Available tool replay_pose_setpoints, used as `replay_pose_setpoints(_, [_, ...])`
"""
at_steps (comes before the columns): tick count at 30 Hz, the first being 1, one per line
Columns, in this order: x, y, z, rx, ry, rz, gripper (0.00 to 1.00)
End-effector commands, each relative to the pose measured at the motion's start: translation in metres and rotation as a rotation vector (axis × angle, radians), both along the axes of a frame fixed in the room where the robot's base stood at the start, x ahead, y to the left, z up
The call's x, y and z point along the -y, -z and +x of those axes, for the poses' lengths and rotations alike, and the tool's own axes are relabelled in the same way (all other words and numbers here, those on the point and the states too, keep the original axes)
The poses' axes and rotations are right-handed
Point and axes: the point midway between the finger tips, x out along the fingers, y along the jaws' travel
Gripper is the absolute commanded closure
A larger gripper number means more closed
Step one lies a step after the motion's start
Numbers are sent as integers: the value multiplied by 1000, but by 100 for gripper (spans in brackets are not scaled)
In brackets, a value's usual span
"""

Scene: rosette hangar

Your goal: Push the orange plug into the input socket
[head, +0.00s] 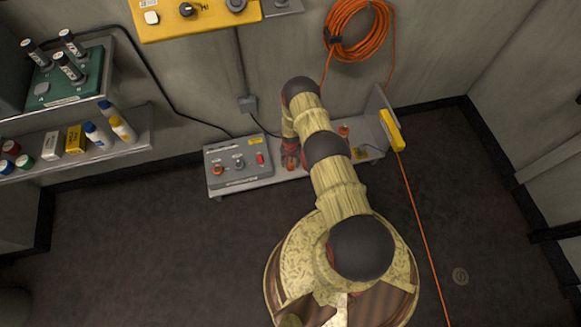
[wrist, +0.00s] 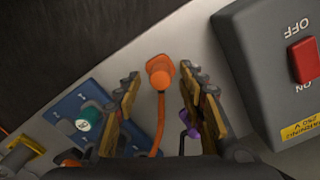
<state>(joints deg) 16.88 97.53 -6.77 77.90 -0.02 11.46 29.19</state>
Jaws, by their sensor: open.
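In the wrist view the orange plug (wrist: 160,73) sits on the pale shelf, with its orange cable running down the picture. My gripper (wrist: 160,80) is open, its two fingers apart on either side of the plug, with a gap to each. In the head view my arm reaches down to the shelf and mostly hides the gripper and plug. A grey box (head: 240,165) with a red switch, a dark knob and an orange round part stands on the shelf to the left. I cannot tell which opening is the input socket.
A blue panel (wrist: 85,112) with a green knob lies left of the fingers in the wrist view. A purple part (wrist: 188,125) is close to the right finger. An orange cable coil (head: 357,30) hangs on the wall. A yellow block (head: 391,130) stands at the shelf's right end.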

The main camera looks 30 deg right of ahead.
Motion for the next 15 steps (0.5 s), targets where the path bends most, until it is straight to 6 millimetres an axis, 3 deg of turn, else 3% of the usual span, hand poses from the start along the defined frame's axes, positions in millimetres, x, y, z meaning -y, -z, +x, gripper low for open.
replay_pose_setpoints(6, [1,18,2,2,0,-1,60])
replay_pose_setpoints(15, [1,24,2,4,0,-1,60])
